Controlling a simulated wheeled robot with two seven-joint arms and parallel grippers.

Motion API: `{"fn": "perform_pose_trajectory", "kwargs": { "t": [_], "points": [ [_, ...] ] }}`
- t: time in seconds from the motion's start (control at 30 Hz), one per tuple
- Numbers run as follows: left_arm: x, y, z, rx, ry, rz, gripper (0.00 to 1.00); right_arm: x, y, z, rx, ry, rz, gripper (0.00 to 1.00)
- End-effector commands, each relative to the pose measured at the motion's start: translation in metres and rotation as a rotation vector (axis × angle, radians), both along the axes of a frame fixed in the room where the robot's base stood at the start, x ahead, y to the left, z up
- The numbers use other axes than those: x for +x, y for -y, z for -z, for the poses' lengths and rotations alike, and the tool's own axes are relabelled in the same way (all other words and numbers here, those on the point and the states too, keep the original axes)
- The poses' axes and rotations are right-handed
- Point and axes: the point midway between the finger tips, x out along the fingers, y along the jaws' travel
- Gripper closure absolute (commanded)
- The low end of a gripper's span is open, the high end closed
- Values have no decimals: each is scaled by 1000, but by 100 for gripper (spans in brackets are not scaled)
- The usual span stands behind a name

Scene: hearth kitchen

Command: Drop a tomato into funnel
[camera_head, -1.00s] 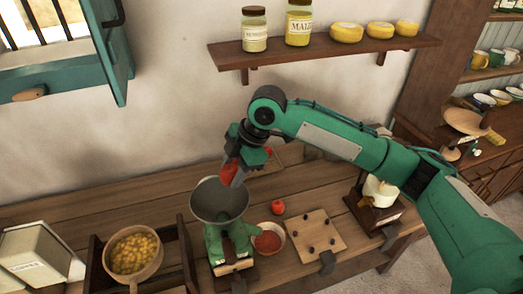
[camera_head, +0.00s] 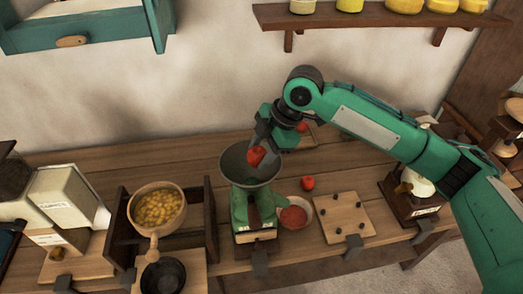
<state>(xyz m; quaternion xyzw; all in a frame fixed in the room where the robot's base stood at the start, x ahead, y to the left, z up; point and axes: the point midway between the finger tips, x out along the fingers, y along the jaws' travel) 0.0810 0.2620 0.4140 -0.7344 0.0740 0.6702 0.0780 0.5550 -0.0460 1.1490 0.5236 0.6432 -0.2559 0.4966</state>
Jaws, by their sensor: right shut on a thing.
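A red tomato (camera_head: 256,155) is held in my right gripper (camera_head: 262,147), which is shut on it. The tomato is over the mouth of the grey metal funnel (camera_head: 236,172), overlapping its inside in the picture; its exact height is hard to tell. The funnel sits on top of a green mill (camera_head: 243,212) on the counter. A second red tomato (camera_head: 307,183) lies on the counter right of the funnel. Another red tomato (camera_head: 302,127) shows behind the gripper on a small board. My left gripper is not in view.
A bowl of red pulp (camera_head: 295,214) stands beside the mill. A pegged wooden board (camera_head: 343,217) and a dark grinder (camera_head: 409,199) are to the right. A wooden pan of yellow pieces (camera_head: 157,208) stands left. The wall shelf (camera_head: 380,19) is above.

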Motion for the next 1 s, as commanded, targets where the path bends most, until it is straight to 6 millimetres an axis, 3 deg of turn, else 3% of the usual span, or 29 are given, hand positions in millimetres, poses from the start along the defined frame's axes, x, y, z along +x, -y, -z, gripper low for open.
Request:
{"fn": "perform_pose_trajectory", "kwargs": {
  "t": [0.27, 0.3, 0.43, 0.77, 1.0],
  "points": [
    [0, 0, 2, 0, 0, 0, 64, 0, 0, 1, 0, 1, 0, 79],
    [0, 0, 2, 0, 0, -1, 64, 0, 0, 1, 0, 1, 0, 54],
    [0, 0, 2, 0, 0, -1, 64, 0, 0, 1, 0, 1, 0, 30],
    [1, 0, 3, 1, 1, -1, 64, 0, 1, -1, 0, 1, 0, 30],
    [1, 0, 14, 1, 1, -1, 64, 0, 17, -33, 1, 5, 2, 30]
  ]
}}
